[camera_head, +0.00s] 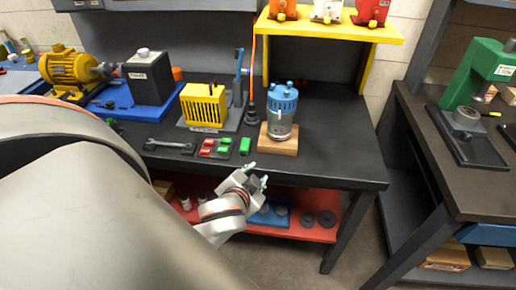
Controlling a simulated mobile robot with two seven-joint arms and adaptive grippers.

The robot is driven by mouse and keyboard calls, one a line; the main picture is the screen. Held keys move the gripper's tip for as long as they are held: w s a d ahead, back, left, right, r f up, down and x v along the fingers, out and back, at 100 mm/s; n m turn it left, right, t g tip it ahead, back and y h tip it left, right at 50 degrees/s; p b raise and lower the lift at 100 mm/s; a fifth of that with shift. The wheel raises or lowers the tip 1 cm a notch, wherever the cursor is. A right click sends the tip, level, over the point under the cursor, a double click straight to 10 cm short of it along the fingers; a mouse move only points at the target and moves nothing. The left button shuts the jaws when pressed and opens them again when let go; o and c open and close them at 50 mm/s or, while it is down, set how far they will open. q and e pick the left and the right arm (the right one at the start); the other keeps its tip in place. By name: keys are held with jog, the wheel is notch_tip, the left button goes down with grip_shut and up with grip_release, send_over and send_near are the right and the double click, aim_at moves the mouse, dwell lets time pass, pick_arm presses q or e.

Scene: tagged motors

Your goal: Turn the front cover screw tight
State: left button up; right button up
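A blue-topped motor (282,110) with a grey lower body stands upright on a wooden block (282,144) on the black workbench. The front cover screw is too small to make out in this view. My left gripper (257,174) is in front of the bench's front edge, below and to the left of the motor and apart from it. Its two fingertips look spread, with nothing visible between them. My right gripper is not in view.
A red lower shelf (318,232) holds several parts.

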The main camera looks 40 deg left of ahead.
pick_arm(q)
jog(key=s+d+f+m+g+h+b, duration=0.1)
jog(key=s+d+f+m+h+b, duration=0.1)
jog(key=f, duration=0.6)
jog(key=shift+s+d+f+m+b, duration=0.15)
jog(key=shift+s+d+m+b, duration=0.35)
jog(key=shift+d+b, duration=0.25)
